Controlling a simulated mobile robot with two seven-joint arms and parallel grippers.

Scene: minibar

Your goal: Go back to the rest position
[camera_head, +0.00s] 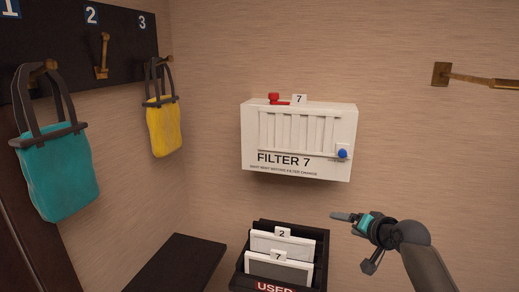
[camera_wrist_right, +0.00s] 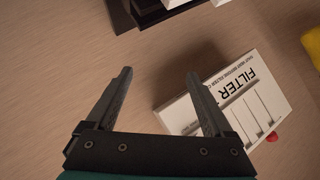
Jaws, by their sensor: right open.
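My right gripper (camera_head: 345,217) is at the lower right of the head view, in front of the wall and below the filter box. It points left. In the right wrist view its two fingers (camera_wrist_right: 160,100) are wide apart with nothing between them. The white box marked FILTER 7 (camera_head: 250,140) hangs on the wall, with a red lever on top and a blue knob at its right; it also shows in the right wrist view (camera_wrist_right: 270,90), apart from the fingers. My left gripper is not in view.
A black bin (camera_head: 322,262) labelled USED, holding white filters 2 and 7, is left of my right gripper. A dark ledge (camera_head: 178,264) is further left. Teal (camera_head: 60,175) and yellow (camera_head: 163,128) bags hang from hooks. A brass bracket (camera_head: 440,74) is at upper right.

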